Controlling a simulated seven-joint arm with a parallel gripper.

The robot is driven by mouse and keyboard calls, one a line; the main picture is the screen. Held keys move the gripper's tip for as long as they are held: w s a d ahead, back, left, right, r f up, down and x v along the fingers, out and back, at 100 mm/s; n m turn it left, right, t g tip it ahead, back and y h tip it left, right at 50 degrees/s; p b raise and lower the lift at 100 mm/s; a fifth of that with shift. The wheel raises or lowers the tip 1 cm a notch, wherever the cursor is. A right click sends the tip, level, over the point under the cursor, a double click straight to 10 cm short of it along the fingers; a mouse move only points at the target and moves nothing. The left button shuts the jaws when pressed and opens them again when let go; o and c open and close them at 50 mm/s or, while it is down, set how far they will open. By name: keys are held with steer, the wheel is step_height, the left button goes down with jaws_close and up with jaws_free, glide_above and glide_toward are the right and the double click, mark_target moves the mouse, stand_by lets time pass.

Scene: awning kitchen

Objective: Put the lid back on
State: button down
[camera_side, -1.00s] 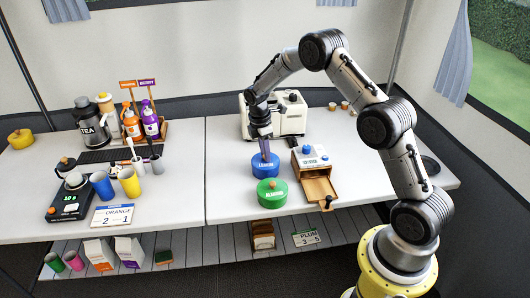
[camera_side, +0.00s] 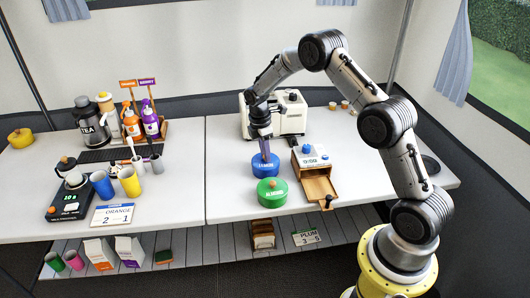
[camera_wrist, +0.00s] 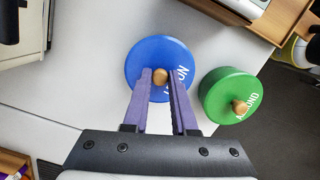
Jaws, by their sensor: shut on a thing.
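A round blue tin lid (camera_wrist: 140,62) with a small wooden knob (camera_wrist: 160,76) shows in the wrist view. In the side view the blue tin (camera_side: 266,171) stands on the table, and its lid appears on top of it. I cannot tell whether the lid is fully seated. My gripper (camera_side: 264,157) points down over it, its purple fingers (camera_wrist: 161,72) on either side of the knob, shut on it. White lettering on the lid is partly hidden by the fingers.
A green tin (camera_side: 271,194) with its wooden-knobbed lid on stands close in front. A wooden box (camera_side: 313,163) with an open drawer (camera_side: 320,188) is just to the right. A cream machine (camera_side: 290,115) stands behind.

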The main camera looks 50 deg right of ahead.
steer(key=c, duration=0.6)
jaws_free()
steer(key=shift+c, duration=0.2)
steer(key=shift+o, duration=0.3)
steer(key=o, duration=0.4)
steer(key=shift+r, duration=0.15)
steer(key=shift+r, duration=3.4)
